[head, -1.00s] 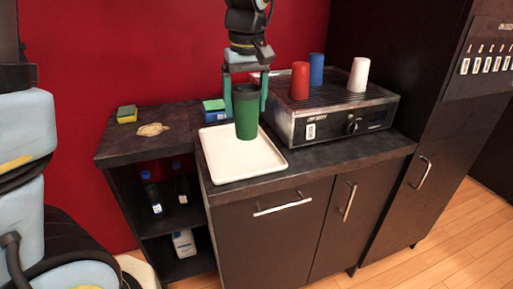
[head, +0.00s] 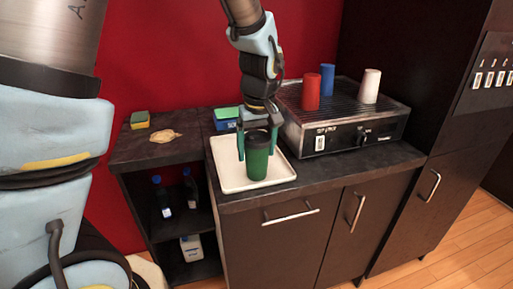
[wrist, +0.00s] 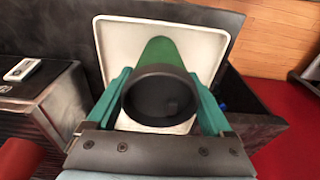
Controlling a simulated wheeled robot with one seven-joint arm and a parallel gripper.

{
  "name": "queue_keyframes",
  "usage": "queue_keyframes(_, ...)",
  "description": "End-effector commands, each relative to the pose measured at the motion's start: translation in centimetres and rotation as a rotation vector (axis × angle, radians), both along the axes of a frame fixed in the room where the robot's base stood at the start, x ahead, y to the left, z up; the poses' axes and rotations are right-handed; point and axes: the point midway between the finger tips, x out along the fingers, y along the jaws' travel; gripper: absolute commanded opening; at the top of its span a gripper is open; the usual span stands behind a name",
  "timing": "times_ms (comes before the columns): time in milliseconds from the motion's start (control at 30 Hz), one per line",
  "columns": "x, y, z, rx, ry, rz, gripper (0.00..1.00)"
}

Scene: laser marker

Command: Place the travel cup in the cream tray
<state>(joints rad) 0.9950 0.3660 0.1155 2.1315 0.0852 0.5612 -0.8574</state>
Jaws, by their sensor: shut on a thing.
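The travel cup (head: 258,163) is green with a dark rim and stands upright over the cream tray (head: 228,179) in the head view. My gripper (head: 258,140) is shut on the cup, with a teal finger on each side of its upper part. I cannot tell whether the cup's base touches the tray floor. In the wrist view, the cup's dark round opening (wrist: 160,97) faces the camera between the fingers. The pale tray (wrist: 211,50) shows behind the cup there. The tray lies on the dark counter.
A grill-like machine (head: 350,133) stands right of the tray, with a red cup (head: 311,92), a blue cup (head: 327,78) and a white cup (head: 370,86) on top. A blue box with a green sponge (head: 226,118) sits behind the tray. Another sponge (head: 139,120) lies at left.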

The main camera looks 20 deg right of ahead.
Motion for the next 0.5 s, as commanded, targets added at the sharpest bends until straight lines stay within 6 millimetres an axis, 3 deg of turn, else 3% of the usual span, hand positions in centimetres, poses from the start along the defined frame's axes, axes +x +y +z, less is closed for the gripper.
queue_keyframes(67, 0.00, 0.00, -0.36, 0.000, 0.000, 0.000, 0.63)
queue_keyframes(100, 0.00, 0.00, -0.24, 0.000, 0.000, 0.000, 0.90)
queue_keyframes(200, -0.01, 0.00, -0.22, 0.000, 0.000, 0.000, 1.00)
queue_keyframes(500, 0.00, -0.01, 0.28, 0.000, 0.000, 0.000, 1.00)
